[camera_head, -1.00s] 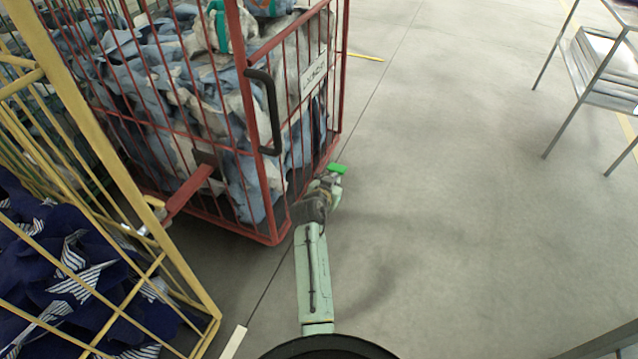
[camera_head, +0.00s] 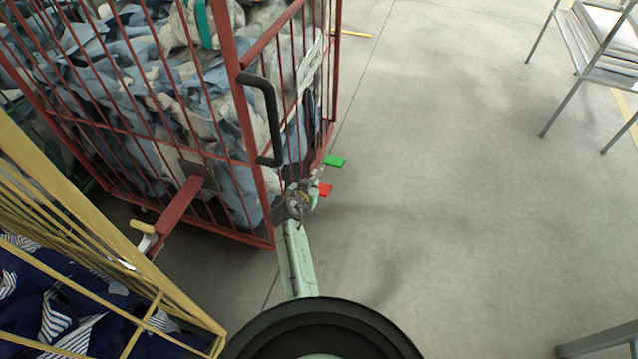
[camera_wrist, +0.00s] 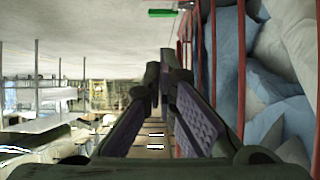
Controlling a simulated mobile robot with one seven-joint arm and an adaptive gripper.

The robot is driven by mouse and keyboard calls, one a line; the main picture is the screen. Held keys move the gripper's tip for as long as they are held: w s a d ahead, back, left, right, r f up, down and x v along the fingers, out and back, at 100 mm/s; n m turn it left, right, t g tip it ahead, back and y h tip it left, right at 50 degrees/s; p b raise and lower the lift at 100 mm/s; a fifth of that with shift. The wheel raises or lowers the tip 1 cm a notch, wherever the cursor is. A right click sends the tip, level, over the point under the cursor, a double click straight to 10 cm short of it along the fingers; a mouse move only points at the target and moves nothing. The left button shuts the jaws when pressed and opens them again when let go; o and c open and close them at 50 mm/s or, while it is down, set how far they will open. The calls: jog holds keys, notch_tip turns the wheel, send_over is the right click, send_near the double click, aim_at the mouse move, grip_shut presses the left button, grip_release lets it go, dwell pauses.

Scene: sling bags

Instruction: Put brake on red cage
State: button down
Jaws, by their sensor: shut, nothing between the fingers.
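The red cage (camera_head: 255,180), full of blue and grey bundles, stands left of centre in the head view. Low at its near right corner, a green tab (camera_head: 334,160) and a red tab (camera_head: 325,190) stick out to the right. My gripper (camera_head: 305,190) is beside this corner, close to the red tab; I cannot tell whether it touches. The green tab also shows at the top of the wrist view (camera_wrist: 162,13), beyond my fingertips (camera_wrist: 163,62). The fingers are shut and empty. The red tab is not clear in the wrist view.
A yellow cage (camera_head: 100,250) with dark blue cloth stands close at the left. A black handle (camera_head: 270,120) juts from the red cage. A grey metal rack (camera_head: 590,60) is at the upper right. The floor between is clear.

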jog(key=b, duration=0.7)
send_over(320, 184)
jog(key=s, duration=0.3)
notch_tip(320, 184, down, 6)
jog(key=shift+d+r, duration=0.15)
jog(key=shift+r, duration=0.05)
notch_tip(320, 184, down, 2)
jog(key=shift+f+b, duration=0.1)
jog(key=shift+b, duration=0.4)
jog(key=shift+s+f+b, duration=0.3)
jog(key=shift+f, duration=0.35)
